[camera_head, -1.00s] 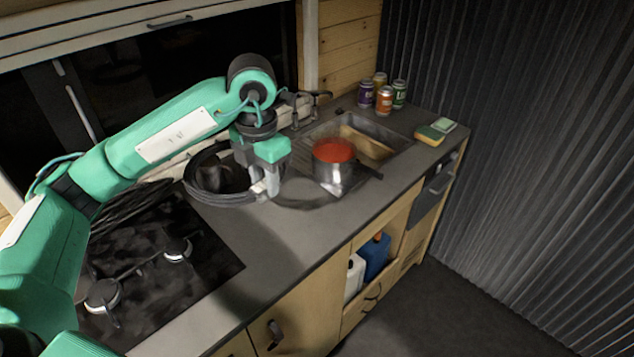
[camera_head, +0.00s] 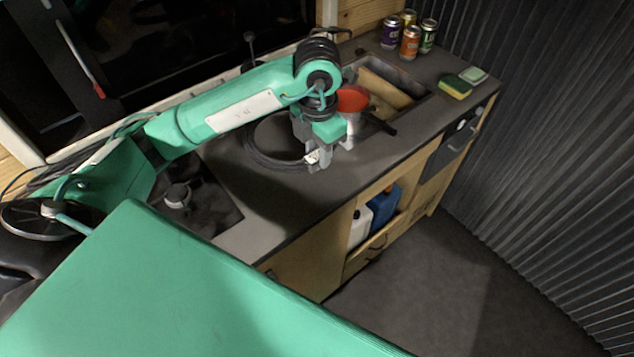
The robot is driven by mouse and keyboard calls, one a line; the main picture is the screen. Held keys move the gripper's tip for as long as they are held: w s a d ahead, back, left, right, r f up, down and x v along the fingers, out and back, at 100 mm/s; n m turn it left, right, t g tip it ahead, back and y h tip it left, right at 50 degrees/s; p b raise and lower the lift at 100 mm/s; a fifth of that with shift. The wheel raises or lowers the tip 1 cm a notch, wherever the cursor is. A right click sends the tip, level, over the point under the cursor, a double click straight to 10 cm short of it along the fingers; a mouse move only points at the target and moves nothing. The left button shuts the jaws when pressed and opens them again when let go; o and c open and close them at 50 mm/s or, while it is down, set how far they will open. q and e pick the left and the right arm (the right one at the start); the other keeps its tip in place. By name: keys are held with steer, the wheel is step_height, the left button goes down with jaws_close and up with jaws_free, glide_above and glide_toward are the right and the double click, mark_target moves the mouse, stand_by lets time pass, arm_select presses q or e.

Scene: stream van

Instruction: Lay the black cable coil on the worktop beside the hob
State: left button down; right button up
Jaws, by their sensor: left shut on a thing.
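The black cable coil (camera_head: 265,160) is a dark loop over the worktop (camera_head: 275,208), between the hob and the sink. My left gripper (camera_head: 317,162) points down at the coil's right side and is shut on it. The gripper and wrist hide part of the loop. I cannot tell whether the coil touches the worktop or hangs just above it. The black hob (camera_head: 214,213) lies left of the coil, partly covered by my left arm. My right gripper is not in view.
A pot with red contents (camera_head: 352,98) stands just behind my left gripper. Behind it is the sink (camera_head: 418,88). Several cans (camera_head: 410,42) and a sponge (camera_head: 455,87) stand farther back. Worktop in front of the coil is clear.

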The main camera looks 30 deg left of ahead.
arm_select(q)
step_height(320, 180, down, 8)
steer(key=shift+r+p, duration=0.1)
steer(key=shift+p, duration=0.55)
step_height(320, 180, down, 4)
steer(key=shift+f+p, duration=0.15)
steer(key=shift+p, duration=0.4)
steer(key=shift+f, duration=0.1)
steer(key=shift+f, duration=0.2)
steer(key=c, duration=1.1)
jaws_free()
steer(key=shift+r, duration=0.1)
steer(key=shift+o, duration=0.2)
